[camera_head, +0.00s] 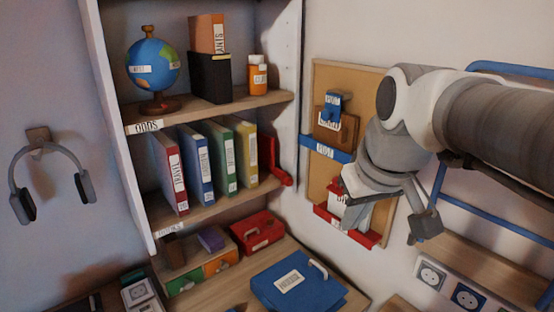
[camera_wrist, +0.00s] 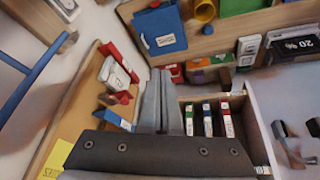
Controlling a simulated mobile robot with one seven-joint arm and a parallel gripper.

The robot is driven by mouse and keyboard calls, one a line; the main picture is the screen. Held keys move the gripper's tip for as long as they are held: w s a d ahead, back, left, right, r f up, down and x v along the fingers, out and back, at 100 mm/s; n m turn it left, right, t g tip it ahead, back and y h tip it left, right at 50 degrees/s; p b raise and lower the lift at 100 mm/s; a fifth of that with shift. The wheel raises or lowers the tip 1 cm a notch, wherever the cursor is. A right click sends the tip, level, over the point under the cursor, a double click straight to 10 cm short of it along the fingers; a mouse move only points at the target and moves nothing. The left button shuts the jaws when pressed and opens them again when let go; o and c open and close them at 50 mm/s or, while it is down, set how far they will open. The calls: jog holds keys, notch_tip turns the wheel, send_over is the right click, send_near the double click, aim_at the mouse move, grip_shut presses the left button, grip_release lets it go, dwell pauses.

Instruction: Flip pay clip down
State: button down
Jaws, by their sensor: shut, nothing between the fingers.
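A cork board (camera_head: 318,165) on the wall carries a blue clip (camera_head: 333,103) with a white label near its top; the label is too small to read, so I cannot confirm which clip is the pay clip. This clip stands over a brown backing. The board also shows in the wrist view (camera_wrist: 80,100), upside down, with the blue clip (camera_wrist: 112,118) near my palm. My gripper (camera_head: 350,223) is in front of the board's lower part, partly hiding the red holder and its papers. In the wrist view its fingers (camera_wrist: 162,78) are together and empty, beside the board.
A blue labelled strip (camera_head: 326,149) crosses the board, with a red holder (camera_head: 370,238) below. A shelf with binders (camera_head: 193,165) stands left. A blue binder (camera_head: 305,290) lies on the desk below. Blue rails (camera_head: 500,219) are at right.

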jog(key=w+d+r+n+p, duration=0.25)
jog(key=w+r, duration=0.45)
jog(key=w, duration=0.5)
jog(key=r+n+g+p, duration=0.1)
jog(key=n+g, duration=0.1)
send_over(335, 180)
jog(key=s, duration=0.5)
jog(key=shift+w+d+y, duration=0.2)
jog(key=shift+d+y, duration=0.1)
jog(key=shift+d, duration=0.1)
jog(key=shift+f, duration=0.1)
jog(key=x, duration=1.2)
jog(key=shift+w+d+f, duration=0.15)
jog(key=shift+d+f, duration=0.15)
jog(key=shift+w+d+f, duration=0.1)
jog(key=shift+d+f, duration=0.05)
jog(key=shift+f, duration=0.35)
jog(key=shift+f+b, duration=0.1)
jog(key=shift+b, duration=0.3)
jog(key=shift+f+n+t+b, duration=0.15)
jog(key=shift+n+t+b, duration=0.1)
jog(key=shift+t+b, duration=0.2)
